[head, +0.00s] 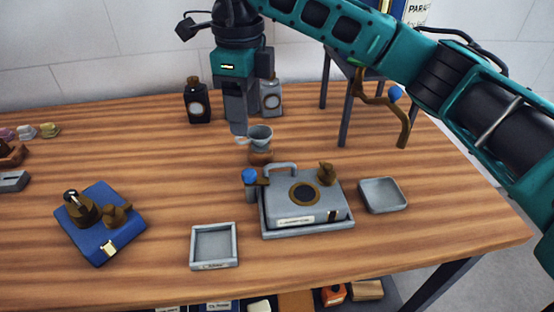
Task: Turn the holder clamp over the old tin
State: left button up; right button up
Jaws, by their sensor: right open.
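A grey box with a handle, a dark round ring on top and a small front label, which looks like the old tin (327,208), sits in a shallow grey tray. My left gripper is out of view.
Empty grey trays (214,244) (383,195) flank the tin. A blue box with brown fittings (100,232) lies left.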

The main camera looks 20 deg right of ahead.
aim_at(249, 172)
notch_tip(249, 172, down, 13)
jog(key=shift+a+r, duration=0.1)
dwell(0.4)
